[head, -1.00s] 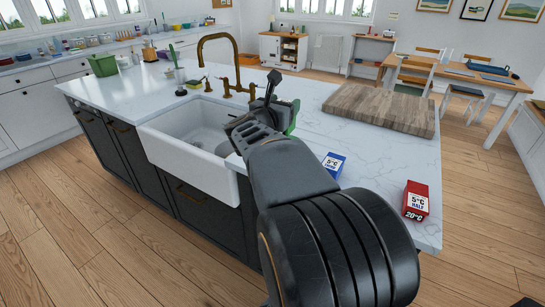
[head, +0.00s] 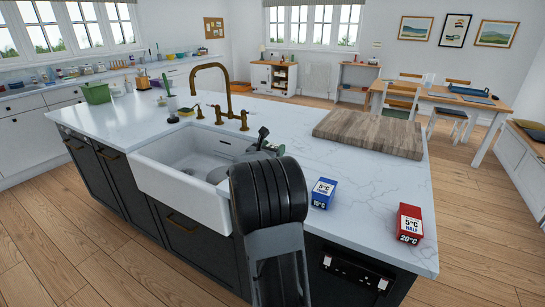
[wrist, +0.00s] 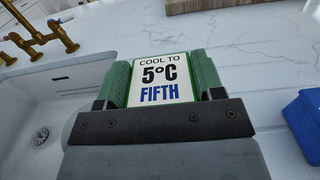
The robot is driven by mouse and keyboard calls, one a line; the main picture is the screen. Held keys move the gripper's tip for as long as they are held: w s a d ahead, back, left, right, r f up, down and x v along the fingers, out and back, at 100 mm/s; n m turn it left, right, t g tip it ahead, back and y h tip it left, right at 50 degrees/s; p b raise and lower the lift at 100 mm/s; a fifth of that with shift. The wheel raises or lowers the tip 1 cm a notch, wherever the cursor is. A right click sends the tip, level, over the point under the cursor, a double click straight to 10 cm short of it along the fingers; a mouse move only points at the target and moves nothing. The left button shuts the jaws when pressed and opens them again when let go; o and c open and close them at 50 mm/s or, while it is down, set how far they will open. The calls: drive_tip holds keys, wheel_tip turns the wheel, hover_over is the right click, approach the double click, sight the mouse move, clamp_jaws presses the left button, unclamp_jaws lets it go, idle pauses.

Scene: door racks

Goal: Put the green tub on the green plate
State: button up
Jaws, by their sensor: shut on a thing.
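The green tub (wrist: 163,78) is between the fingers of my gripper (wrist: 162,68) in the wrist view. Its white label reads "COOL TO 5°C FIFTH", and thin green edges show around the label. My gripper is shut on it, over the worktop just right of the sink. In the head view my own arm hides most of my gripper (head: 268,146), and I cannot make out the tub clearly there. I cannot make out a green plate in either view.
A blue tub (head: 322,192) and a red tub (head: 410,222) stand on the worktop to the right. A wooden board (head: 370,132) lies behind them. The white sink (head: 180,185) and brass tap (head: 228,95) are to the left. A green bin (head: 96,93) stands farther back left.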

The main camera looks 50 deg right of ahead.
drive_tip(key=shift+w+d+f, duration=0.15)
drive_tip(key=shift+d+f, duration=0.05)
wheel_tip(320, 180, down, 3)
drive_tip(key=shift+w+f, duration=0.1)
drive_tip(key=shift+f, duration=0.05)
drive_tip(key=shift+f+b, duration=0.2)
drive_tip(key=shift+b, duration=0.1)
drive_tip(key=o, duration=1.2)
drive_tip(key=shift+r, duration=0.15)
